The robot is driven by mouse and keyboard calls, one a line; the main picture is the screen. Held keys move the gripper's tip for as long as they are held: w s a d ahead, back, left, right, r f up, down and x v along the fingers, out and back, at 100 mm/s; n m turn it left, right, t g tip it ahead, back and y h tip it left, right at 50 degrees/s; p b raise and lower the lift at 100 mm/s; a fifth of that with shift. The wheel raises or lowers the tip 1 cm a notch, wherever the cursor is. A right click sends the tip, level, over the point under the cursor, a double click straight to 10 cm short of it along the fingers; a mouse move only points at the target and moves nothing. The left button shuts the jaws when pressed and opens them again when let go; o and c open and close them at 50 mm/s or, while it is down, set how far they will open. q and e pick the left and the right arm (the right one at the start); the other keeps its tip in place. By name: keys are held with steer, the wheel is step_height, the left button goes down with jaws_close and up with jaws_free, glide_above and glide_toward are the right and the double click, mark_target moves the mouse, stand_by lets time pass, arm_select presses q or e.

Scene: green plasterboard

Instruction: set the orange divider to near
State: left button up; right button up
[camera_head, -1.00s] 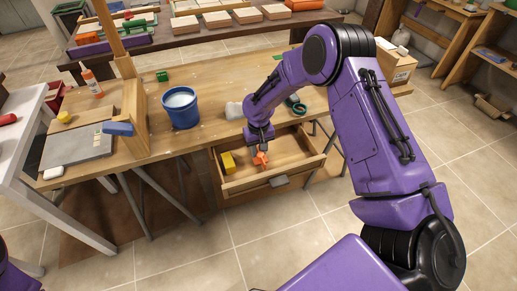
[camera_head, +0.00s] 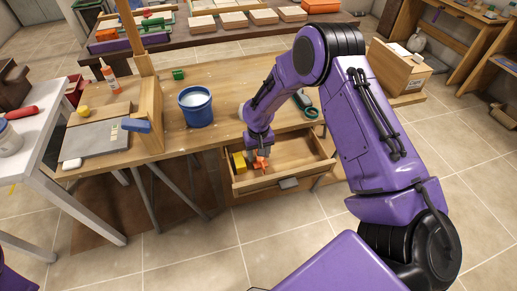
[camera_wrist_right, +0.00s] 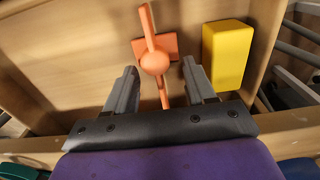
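The orange divider (camera_wrist_right: 155,60) stands in the open drawer (camera_head: 300,153), with a round knob in its middle and a flat orange base piece. It also shows in the head view (camera_head: 261,163), just below my right gripper. My right gripper (camera_wrist_right: 160,85) is open, with one finger on each side of the divider's lower end in the wrist view. I cannot tell whether the fingers touch it. In the head view the right gripper (camera_head: 260,150) reaches down into the drawer. A yellow block (camera_wrist_right: 228,55) lies beside the divider. My left gripper is not in view.
The drawer front with its grey handle (camera_head: 289,183) faces me. The right part of the drawer is empty.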

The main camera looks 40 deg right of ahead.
step_height(320, 180, up, 10)
steer(key=shift+r, duration=0.25)
